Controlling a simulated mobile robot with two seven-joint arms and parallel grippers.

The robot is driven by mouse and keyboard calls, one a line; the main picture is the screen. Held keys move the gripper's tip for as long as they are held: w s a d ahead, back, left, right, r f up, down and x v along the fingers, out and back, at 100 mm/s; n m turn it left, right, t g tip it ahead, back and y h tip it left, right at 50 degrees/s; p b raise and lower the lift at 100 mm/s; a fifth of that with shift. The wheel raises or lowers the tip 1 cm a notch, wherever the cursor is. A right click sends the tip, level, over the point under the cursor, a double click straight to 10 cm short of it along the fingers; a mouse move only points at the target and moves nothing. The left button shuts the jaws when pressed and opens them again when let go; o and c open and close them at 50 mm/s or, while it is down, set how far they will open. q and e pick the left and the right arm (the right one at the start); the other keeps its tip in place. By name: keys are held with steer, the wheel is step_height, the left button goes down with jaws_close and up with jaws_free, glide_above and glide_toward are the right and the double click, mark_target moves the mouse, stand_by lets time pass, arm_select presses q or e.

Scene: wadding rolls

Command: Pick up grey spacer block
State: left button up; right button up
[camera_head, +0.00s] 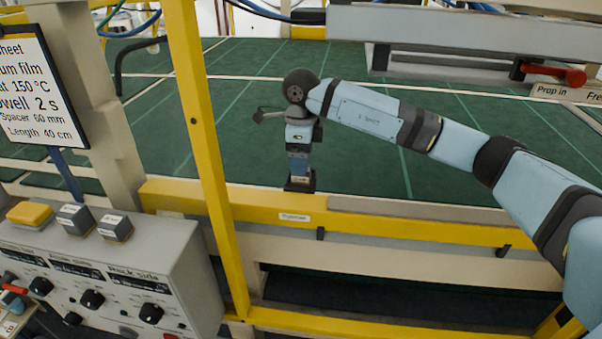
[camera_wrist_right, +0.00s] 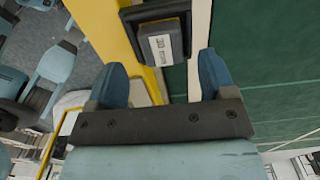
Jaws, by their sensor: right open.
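My right gripper (camera_head: 299,167) points down over the yellow front rail of the green bed in the head view. In the right wrist view it is open (camera_wrist_right: 163,80), with its two blue fingers apart and nothing held. A small grey block with a printed label (camera_wrist_right: 161,46) shows ahead of the fingertips, between their lines, by a dark holder (camera_wrist_right: 153,12) at the yellow rail. In the head view the gripper largely covers that spot. Two other grey labelled blocks (camera_head: 75,219) (camera_head: 116,228) sit on top of the control box. My left gripper is not in view.
A yellow post (camera_head: 201,130) stands left of my right gripper. The control box (camera_head: 150,262) with knobs and a yellow block (camera_head: 30,213) is at lower left. A grey beam (camera_head: 440,28) with a red handle (camera_head: 555,74) crosses above. The green bed (camera_head: 370,160) is mostly clear.

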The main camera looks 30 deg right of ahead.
step_height(320, 180, down, 3)
steer(key=shift+d+f, duration=0.1)
steer(key=shift+d, duration=0.05)
steer(key=c, duration=1)
step_height(320, 180, up, 10)
